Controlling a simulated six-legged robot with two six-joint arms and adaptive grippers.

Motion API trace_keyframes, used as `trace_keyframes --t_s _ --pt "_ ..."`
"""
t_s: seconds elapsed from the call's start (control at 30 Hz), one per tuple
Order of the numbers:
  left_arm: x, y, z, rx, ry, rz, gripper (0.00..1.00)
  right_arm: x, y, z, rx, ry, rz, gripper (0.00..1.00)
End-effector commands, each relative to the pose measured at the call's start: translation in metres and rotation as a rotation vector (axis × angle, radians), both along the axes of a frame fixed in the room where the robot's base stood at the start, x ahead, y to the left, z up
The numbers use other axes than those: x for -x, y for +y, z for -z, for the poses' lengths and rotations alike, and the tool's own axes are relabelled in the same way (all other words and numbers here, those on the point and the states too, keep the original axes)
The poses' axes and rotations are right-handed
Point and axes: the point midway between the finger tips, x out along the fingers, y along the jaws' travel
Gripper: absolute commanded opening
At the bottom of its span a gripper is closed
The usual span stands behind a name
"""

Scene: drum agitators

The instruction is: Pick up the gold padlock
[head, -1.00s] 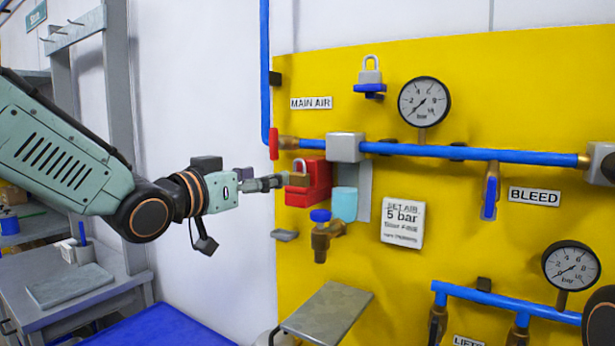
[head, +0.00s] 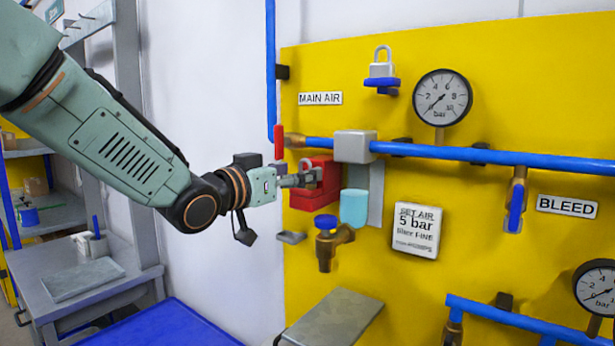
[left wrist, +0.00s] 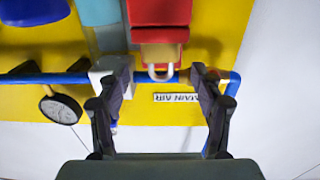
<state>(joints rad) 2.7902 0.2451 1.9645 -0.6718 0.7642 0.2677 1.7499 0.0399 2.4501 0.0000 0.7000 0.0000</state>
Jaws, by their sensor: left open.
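The gold padlock (left wrist: 160,54) shows in the left wrist view in front of a red box (left wrist: 158,18), with its pale shackle towards the picture's bottom. In the head view the same red box (head: 325,184) is on the yellow panel, and the padlock is mostly hidden behind my fingers. My left gripper (head: 312,181) is at the front of the red box. In the left wrist view its fingers (left wrist: 160,74) are spread wide, one on each side of the padlock's shackle. I cannot tell how deep the padlock lies between them. My right gripper is out of view.
Close by are a blue pipe with a grey block (head: 354,147), a red handle (head: 278,143), a light blue cup (head: 354,208) and a blue-knobbed valve (head: 327,240). A silver padlock (head: 382,69) stands on a blue holder above. A grey shelf (head: 333,318) juts out below.

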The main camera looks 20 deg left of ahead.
Motion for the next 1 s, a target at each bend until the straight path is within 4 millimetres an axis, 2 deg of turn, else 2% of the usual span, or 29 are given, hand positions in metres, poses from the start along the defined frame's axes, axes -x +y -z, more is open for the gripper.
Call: trace_keyframes --t_s 0.1,0.23,0.57,1.0 --pt "-0.017 -0.006 -0.001 -0.005 0.001 0.002 0.66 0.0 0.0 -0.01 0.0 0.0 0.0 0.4" --pt "-0.031 -0.012 0.0 -0.004 0.0 0.001 0.66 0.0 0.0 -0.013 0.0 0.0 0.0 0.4" --pt "-0.038 -0.014 0.001 -0.002 -0.001 0.0 0.65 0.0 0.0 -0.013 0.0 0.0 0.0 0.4" --pt "-0.038 -0.014 0.001 -0.002 -0.001 0.0 0.28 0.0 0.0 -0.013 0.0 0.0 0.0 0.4"
